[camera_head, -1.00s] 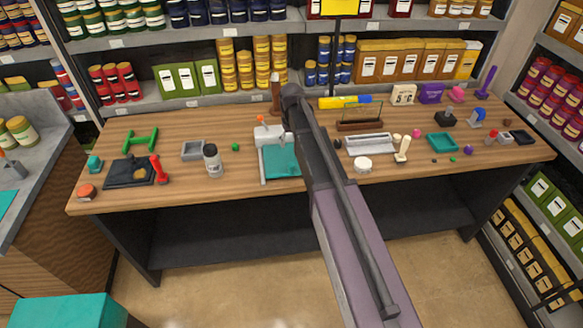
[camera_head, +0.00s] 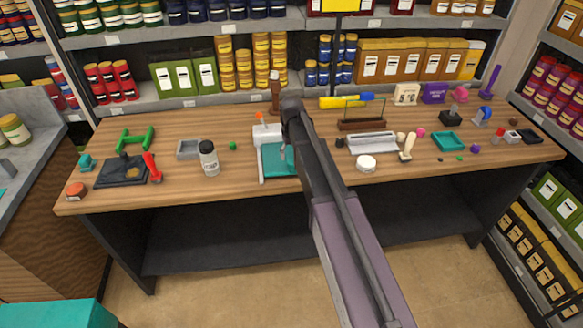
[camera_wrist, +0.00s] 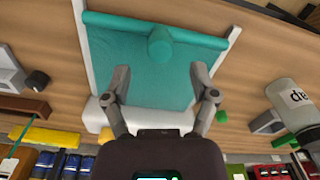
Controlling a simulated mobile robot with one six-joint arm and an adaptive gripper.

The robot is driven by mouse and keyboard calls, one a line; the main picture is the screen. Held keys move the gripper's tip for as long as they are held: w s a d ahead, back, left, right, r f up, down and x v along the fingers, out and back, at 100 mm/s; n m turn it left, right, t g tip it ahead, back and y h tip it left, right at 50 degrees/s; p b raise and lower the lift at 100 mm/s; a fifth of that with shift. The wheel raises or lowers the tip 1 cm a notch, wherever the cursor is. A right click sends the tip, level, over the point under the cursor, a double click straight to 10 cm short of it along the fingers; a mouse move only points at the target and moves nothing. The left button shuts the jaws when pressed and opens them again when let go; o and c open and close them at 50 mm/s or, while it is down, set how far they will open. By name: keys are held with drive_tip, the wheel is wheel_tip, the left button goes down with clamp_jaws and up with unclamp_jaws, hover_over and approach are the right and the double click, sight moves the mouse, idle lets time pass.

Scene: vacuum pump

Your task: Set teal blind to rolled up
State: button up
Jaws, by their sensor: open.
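The teal blind (camera_wrist: 145,60) lies spread out as a flat sheet between white side rails on the table in the wrist view. A white housing (camera_wrist: 140,116) spans one end, and a teal bar runs along the other. A round teal knob (camera_wrist: 160,44) stands up from the sheet near that bar. My gripper (camera_wrist: 158,76) is open and empty above the sheet, its fingertips apart and short of the knob. In the head view my arm hides part of the blind (camera_head: 275,164) and most of my gripper; the white housing (camera_head: 268,134) shows beside it.
A white bottle (camera_head: 208,158) and a grey tray (camera_head: 189,149) stand left of the blind. A white disc (camera_head: 366,163) and a white-grey unit (camera_head: 372,143) lie to the right. A brown upright item (camera_head: 275,95) stands behind. The table's front edge is clear.

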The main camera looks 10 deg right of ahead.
sight(292, 162)
drive_tip(key=shift+f+b, duration=2)
drive_tip(key=shift+f, duration=0.3)
clamp_jaws()
